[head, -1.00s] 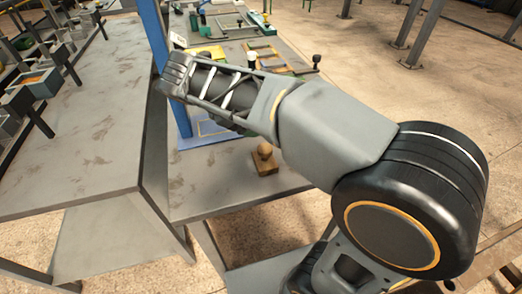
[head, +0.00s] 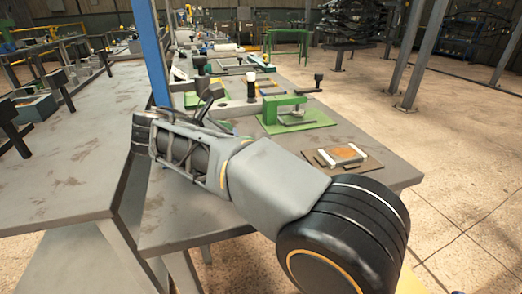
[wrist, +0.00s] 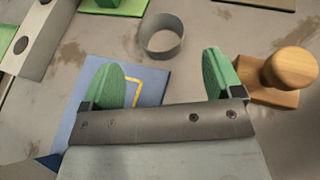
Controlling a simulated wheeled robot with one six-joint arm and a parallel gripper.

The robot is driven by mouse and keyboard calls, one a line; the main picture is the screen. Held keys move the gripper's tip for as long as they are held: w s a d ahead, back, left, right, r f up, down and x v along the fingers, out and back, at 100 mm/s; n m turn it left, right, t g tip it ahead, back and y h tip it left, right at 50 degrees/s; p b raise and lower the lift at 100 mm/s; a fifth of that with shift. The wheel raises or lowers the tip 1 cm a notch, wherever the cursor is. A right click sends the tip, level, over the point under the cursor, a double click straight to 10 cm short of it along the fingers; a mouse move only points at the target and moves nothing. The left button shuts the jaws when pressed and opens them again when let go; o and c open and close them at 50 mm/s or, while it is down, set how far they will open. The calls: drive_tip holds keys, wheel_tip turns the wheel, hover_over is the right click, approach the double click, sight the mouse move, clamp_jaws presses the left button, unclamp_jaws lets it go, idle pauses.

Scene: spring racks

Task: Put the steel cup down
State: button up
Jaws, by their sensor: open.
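The steel cup (wrist: 162,38) shows in the wrist view as a short grey open-topped cylinder. It stands upright on the grey bench, just beyond the fingertips and apart from them. My gripper (wrist: 165,75) is open, its two green fingers spread wide with nothing between them. A blue plate with a yellow outline (wrist: 75,125) lies partly under the left finger; the cup stands off it. In the head view my arm hides the cup, and the fingers cannot be made out.
A wooden block with a round knob (wrist: 290,70) stands close by the right finger. In the head view, a blue post (head: 152,50) rises beside my wrist. A green fixture (head: 285,112) and a brown board with a tile (head: 342,157) stand farther along the bench.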

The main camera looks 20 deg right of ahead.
sight(267, 138)
drive_tip(key=b+x, duration=0.3)
drive_tip(key=x, duration=0.2)
drive_tip(key=shift+s+f, duration=0.1)
drive_tip(key=shift+f, duration=0.05)
drive_tip(key=shift+w+d+f+b, duration=0.1)
drive_tip(key=shift+w+d+b, duration=0.2)
drive_tip(key=shift+d, duration=0.3)
drive_tip(key=c, duration=1.1)
